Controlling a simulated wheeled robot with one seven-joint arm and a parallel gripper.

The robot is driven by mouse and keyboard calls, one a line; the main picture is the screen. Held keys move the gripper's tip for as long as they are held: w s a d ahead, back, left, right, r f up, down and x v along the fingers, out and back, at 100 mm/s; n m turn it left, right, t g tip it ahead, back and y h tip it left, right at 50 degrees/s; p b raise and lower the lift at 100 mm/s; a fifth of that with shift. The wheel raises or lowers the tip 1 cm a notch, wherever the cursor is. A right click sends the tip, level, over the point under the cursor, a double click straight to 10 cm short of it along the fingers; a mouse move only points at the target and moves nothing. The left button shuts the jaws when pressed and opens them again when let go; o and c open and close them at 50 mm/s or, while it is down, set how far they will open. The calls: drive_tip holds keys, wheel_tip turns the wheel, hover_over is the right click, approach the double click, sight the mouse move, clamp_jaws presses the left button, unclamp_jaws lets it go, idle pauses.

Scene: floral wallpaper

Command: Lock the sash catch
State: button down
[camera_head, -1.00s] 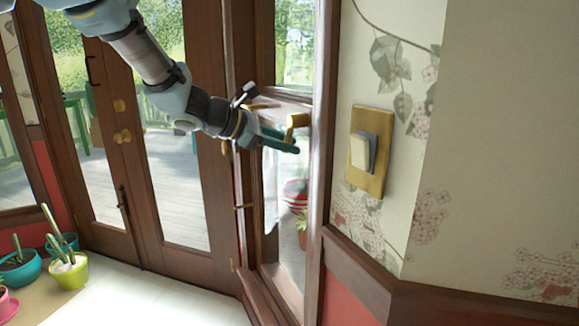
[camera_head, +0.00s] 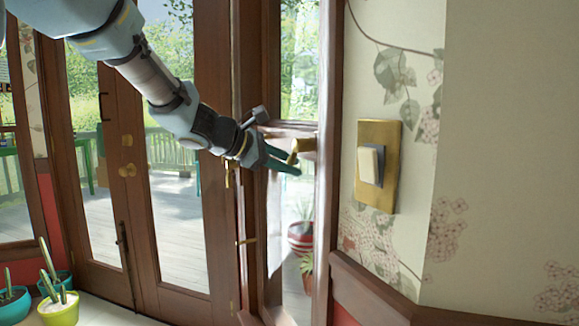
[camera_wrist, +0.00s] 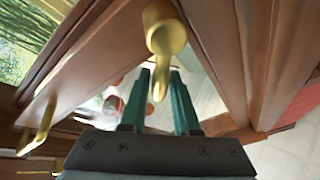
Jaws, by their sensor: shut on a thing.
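The brass sash catch (camera_wrist: 164,35) is at the top centre of the wrist view, with a round boss and a lever that points down between my fingers. In the head view the catch (camera_head: 301,146) sits at the narrow window's right side, at the level of its middle rail. My gripper (camera_wrist: 160,77) has two green fingers, one on each side of the lever near its tip, shut on it. In the head view my gripper (camera_head: 291,162) reaches the catch from the left, and its fingers partly cover the lever.
A brass plate with a pale switch (camera_head: 371,165) is on the papered wall right of the window. Potted cacti (camera_head: 58,308) sit at the lower left. A brass handle (camera_wrist: 38,130) is left in the wrist view.

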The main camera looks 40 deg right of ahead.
drive_tip(key=c, duration=0.7)
unclamp_jaws()
drive_tip(key=shift+o, duration=0.2)
drive_tip(key=v, duration=1.1)
drive_tip(key=shift+b, duration=0.35)
